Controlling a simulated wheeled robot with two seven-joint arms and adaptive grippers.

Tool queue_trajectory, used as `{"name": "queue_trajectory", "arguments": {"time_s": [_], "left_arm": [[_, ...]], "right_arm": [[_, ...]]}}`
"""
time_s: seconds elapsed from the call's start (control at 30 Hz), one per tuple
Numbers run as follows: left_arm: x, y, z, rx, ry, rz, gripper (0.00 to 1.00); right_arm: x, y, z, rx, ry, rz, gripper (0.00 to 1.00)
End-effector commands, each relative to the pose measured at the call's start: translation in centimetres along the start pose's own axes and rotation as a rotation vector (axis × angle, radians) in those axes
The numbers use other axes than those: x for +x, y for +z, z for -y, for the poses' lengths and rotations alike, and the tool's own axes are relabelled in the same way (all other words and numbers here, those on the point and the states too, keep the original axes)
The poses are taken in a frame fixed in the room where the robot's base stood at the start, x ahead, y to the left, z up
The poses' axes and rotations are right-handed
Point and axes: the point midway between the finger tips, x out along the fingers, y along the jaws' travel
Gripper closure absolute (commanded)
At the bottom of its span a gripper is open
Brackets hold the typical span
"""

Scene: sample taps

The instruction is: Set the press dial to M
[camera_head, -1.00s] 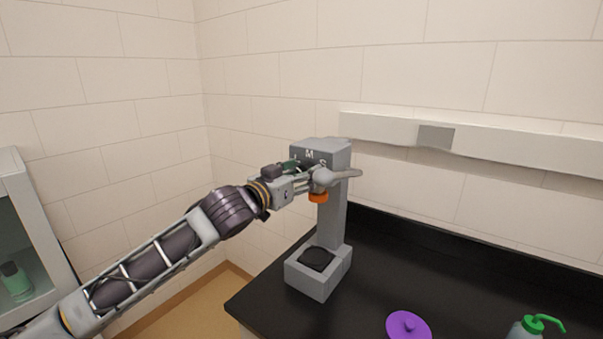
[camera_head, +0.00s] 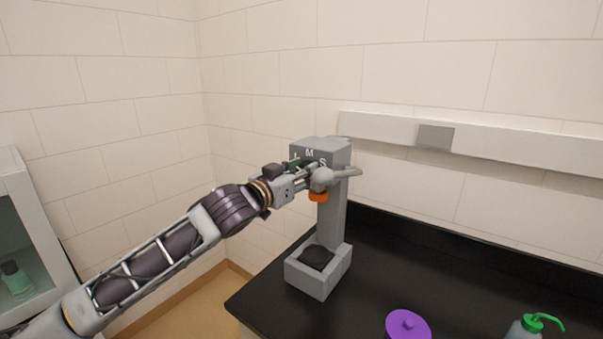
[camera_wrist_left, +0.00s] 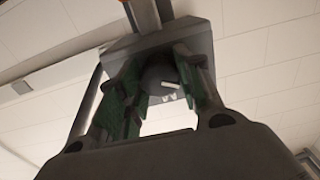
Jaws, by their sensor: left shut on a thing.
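The grey press (camera_head: 333,215) stands on the black bench, with the white letters M (camera_head: 309,153) and S (camera_head: 322,162) on its upper head. My left gripper (camera_head: 308,181) is at the front of that head and hides the dial there. In the left wrist view, the dark round dial (camera_wrist_left: 158,74) sits between the green-padded fingers of the left gripper (camera_wrist_left: 160,82), which is shut on it. The dial's white pointer mark points right in that view, beside small white lettering just below it. My right gripper is not in view.
An orange part (camera_head: 318,196) hangs under the press head, above a dark pad (camera_head: 317,258) on its base. A purple lid (camera_head: 407,325) and a green-topped bottle (camera_head: 535,325) stand at the bench front. A glass-sided cabinet (camera_head: 30,240) is at left.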

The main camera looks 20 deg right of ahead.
Motion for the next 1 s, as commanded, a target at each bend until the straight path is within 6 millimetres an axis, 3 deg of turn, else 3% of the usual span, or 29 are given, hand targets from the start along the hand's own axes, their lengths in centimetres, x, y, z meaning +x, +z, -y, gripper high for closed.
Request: {"name": "queue_trajectory", "arguments": {"time_s": [0.27,0.63,1.0], "left_arm": [[0.0,0.0,0.0,0.075,0.001,0.002,0.88],[0.0,-0.1,0.0,0.318,0.001,0.003,0.88],[0.0,-0.2,0.1,0.651,0.000,0.003,0.88]], "right_arm": [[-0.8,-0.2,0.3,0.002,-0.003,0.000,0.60],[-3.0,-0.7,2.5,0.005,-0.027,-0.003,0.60],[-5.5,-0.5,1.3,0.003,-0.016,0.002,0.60]]}}
